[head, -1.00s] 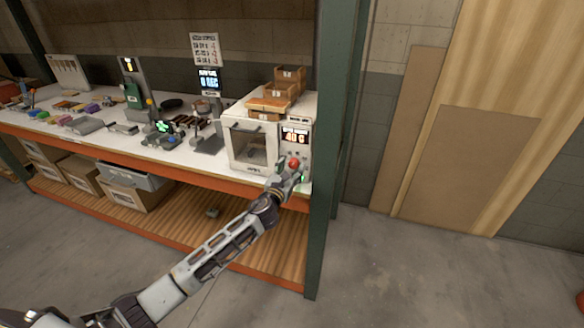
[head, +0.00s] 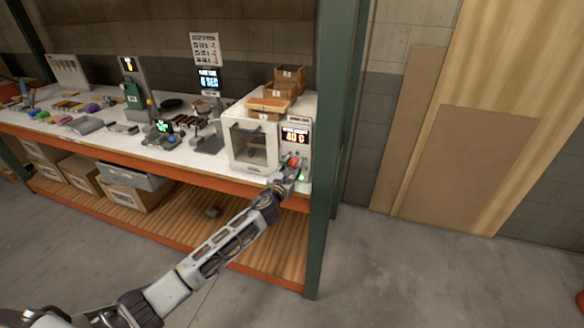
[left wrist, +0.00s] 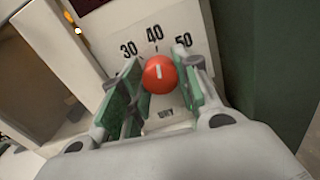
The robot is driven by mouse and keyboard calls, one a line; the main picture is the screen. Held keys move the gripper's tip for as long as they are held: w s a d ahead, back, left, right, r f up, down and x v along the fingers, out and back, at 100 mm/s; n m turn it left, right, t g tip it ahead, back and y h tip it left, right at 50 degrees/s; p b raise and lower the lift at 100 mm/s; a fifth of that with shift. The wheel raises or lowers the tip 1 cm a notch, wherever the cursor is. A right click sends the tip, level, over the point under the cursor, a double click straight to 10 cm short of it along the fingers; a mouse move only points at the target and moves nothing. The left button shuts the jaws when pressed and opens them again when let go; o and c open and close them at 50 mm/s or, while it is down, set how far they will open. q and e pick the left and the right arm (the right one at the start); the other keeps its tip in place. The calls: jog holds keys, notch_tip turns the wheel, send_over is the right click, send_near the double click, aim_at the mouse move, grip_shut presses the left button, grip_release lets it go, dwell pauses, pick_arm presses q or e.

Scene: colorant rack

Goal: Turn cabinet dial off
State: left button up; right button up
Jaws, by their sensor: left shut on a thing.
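The white cabinet (head: 255,145) stands at the right end of the workbench, and its display (head: 295,136) reads about 40 C. Its red dial (left wrist: 160,74) has a white pointer line aimed up near the 40 mark, between printed 30 and 50. My left gripper (head: 293,168) is at the dial on the cabinet's front panel. In the left wrist view, the green-padded fingers (left wrist: 158,88) stand on both sides of the dial and are shut on it. The lower part of the scale is partly hidden by the gripper. My right gripper is not in view.
Small wooden boxes (head: 284,86) sit on top of the cabinet. A green rack post (head: 331,150) stands close to the right of the dial. Tools and trays cover the bench to the left.

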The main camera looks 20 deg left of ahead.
pick_arm(q)
jog(key=shift+n, duration=0.3)
jog(key=n, duration=0.4)
jog(key=n+b, duration=0.1)
jog(key=n, duration=0.2)
jog(key=shift+f+n, duration=0.1)
jog(key=shift+n, duration=0.2)
jog(key=n, duration=0.2)
jog(key=shift+n, duration=0.4)
jog(key=n, duration=0.2)
jog(key=shift+n+b, duration=0.35)
jog(key=shift+n, duration=2.35)
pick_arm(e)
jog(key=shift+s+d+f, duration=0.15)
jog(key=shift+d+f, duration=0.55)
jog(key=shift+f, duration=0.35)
